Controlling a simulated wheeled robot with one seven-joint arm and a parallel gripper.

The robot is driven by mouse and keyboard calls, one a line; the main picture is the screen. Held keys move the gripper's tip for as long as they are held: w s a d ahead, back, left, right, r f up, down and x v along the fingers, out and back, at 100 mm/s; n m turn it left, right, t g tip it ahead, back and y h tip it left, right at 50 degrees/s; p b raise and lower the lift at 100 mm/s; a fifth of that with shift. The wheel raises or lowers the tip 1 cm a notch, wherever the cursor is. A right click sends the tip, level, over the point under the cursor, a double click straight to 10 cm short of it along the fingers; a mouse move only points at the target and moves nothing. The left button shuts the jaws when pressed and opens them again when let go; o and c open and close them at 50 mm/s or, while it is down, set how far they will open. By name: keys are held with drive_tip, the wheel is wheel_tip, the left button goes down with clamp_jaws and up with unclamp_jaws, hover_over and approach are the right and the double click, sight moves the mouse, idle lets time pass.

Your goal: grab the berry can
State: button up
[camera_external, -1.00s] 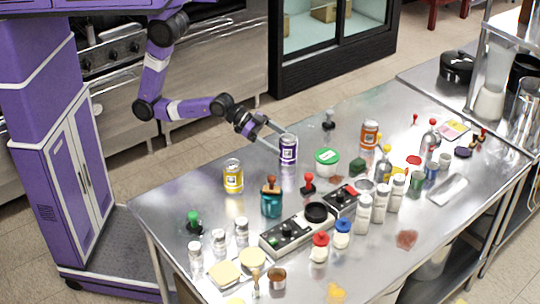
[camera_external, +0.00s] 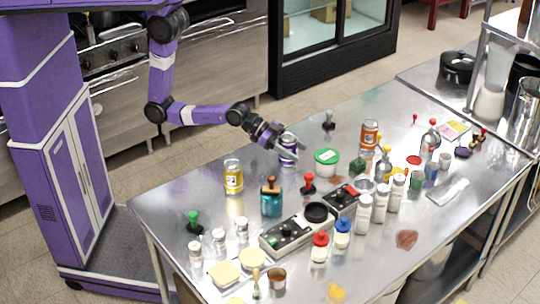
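The can with a purple label (camera_external: 288,157), which I take to be the berry can, stands upright near the far edge of the steel table (camera_external: 170,200). My gripper (camera_external: 294,152) is at this can, low over the table. Its fingers reach along the can and cover part of it. The picture is too small to show whether the fingers press on the can or stand a little apart from it. The can appears to rest on the table.
A yellow can (camera_external: 233,177) stands to the left and an orange can (camera_external: 370,134) to the right. A green-lidded tub (camera_external: 327,161) is close on the right. A teal bottle (camera_external: 271,198) and a red-knobbed stamp (camera_external: 308,184) stand nearer the camera.

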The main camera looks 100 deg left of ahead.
clamp_jaws()
drive_tip(key=shift+r, duration=0.2)
